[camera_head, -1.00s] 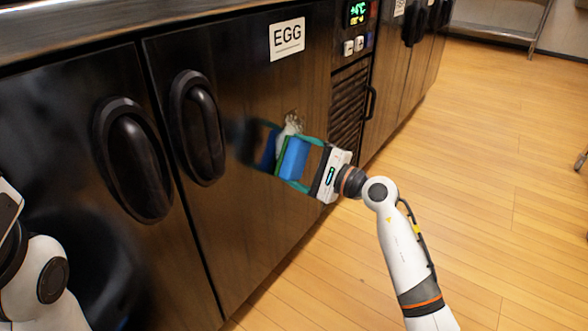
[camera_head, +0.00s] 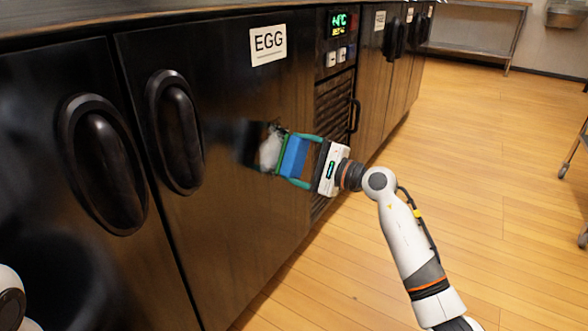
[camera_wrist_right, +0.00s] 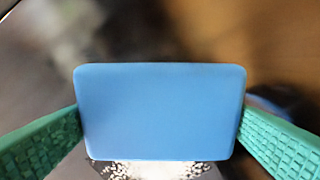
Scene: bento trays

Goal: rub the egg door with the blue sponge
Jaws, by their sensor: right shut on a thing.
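The egg door (camera_head: 235,215) is a dark glossy cabinet door with a white EGG label (camera_head: 268,45) near its top and a black oval handle (camera_head: 175,130) at its left. A whitish smear (camera_head: 270,149) marks the door below the label. My right gripper (camera_head: 288,157) is shut on the blue sponge (camera_head: 295,154), its green fingers on either side. The sponge is at the right of the smear; I cannot tell whether it touches the door. In the right wrist view the sponge (camera_wrist_right: 160,110) fills the middle, with white specks below it. My left gripper is out of view.
Another dark door with a handle (camera_head: 103,165) is at the left. A control panel (camera_head: 338,38) and vent grille (camera_head: 333,120) are to the right. Wooden floor (camera_head: 480,190) is open at the right, with a metal table (camera_head: 470,47) at the back.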

